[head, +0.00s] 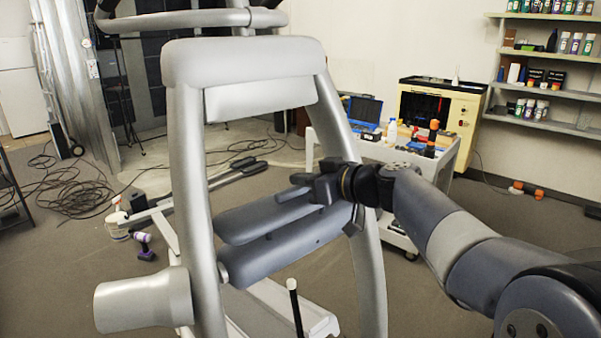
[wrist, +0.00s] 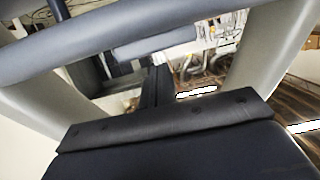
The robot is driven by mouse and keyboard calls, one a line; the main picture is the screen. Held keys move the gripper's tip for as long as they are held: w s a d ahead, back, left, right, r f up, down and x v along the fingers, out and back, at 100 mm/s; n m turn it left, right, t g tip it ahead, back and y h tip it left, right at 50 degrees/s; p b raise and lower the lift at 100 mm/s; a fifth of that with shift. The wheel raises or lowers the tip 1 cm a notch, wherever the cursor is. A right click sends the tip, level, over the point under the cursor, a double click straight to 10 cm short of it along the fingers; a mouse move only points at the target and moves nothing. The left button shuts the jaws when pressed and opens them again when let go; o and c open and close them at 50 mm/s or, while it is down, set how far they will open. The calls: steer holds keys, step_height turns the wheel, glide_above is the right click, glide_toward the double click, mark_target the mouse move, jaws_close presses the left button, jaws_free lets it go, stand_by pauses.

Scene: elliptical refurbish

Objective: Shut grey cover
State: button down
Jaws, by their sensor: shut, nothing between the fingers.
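The grey cover (head: 265,217) is a blue-grey panel between the two uprights of the elliptical machine (head: 187,170). A gap separates it from the blue-grey body (head: 285,246) below it, so it looks raised. My gripper (head: 299,181) is at the cover's upper right side, fingers pointing left, shut and empty. I cannot tell whether it touches the cover. In the wrist view a dark panel with small round fasteners (wrist: 165,122) fills the bottom, and a blue-grey bar crosses the top; which part each is stays unclear.
The right upright (head: 372,265) stands close to my wrist. A silver cylinder (head: 145,300) juts out at lower left. A white cart (head: 385,155) with tools stands behind. Cables (head: 75,195) and a purple drill (head: 144,246) lie on the floor at left.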

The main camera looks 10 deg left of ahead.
mark_target(303, 199)
steer(key=shift+f, duration=0.35)
steer(key=shift+f, duration=0.15)
step_height(303, 199, down, 4)
steer(key=b, duration=0.6)
steer(key=shift+f+b, duration=0.2)
steer(key=shift+b, duration=0.15)
steer(key=shift+s, duration=0.1)
step_height(303, 199, up, 5)
steer(key=shift+f+p, duration=0.1)
steer(key=shift+p, duration=0.75)
steer(key=b+v, duration=0.3)
steer(key=v, duration=0.7)
steer(key=shift+a+f, duration=0.1)
